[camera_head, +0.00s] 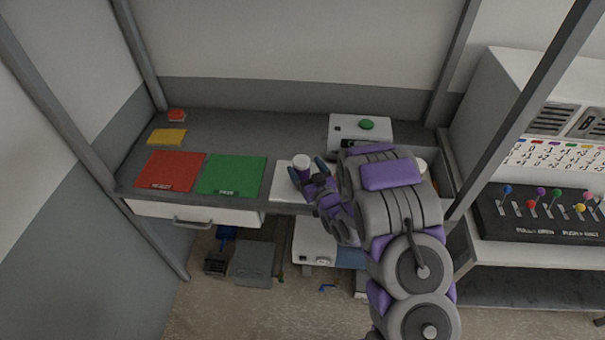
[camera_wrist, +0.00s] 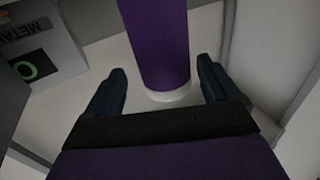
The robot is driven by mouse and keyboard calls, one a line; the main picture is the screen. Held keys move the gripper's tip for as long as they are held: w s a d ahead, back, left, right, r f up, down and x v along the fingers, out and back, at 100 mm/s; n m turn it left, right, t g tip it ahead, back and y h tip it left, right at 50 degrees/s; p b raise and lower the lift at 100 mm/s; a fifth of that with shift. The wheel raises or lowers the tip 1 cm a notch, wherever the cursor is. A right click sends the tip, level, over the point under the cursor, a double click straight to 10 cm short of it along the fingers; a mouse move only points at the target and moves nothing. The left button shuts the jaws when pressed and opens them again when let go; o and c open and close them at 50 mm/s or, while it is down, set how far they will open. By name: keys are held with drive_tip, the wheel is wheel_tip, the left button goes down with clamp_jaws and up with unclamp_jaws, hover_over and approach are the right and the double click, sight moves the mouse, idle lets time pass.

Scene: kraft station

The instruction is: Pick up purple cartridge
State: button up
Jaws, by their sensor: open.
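The purple cartridge (camera_wrist: 160,45) stands upright in the wrist view, with a white ring at its lower end. In the head view its pale top (camera_head: 302,161) shows above the white mat (camera_head: 283,190). My gripper (camera_wrist: 165,88) is open, with one dark finger on each side of the cartridge's lower end. Gaps show between the cartridge and both fingers in the wrist view. In the head view my gripper (camera_head: 308,173) is at the cartridge, and my arm hides part of the table to its right.
A red mat (camera_head: 170,170) and a green mat (camera_head: 232,175) lie left of the white mat. A white box with a green button (camera_head: 367,124) stands behind my arm. A grey frame post (camera_head: 525,105) rises at right, before a lever panel (camera_head: 545,212).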

sight(299, 161)
drive_tip(key=x, duration=0.4)
drive_tip(key=shift+s+a, duration=0.15)
drive_tip(key=shift+a, duration=0.3)
drive_tip(key=shift+d, duration=0.15)
drive_tip(key=shift+d, duration=0.15)
drive_tip(key=shift+c, duration=1.3)
drive_tip(key=c, duration=0.9)
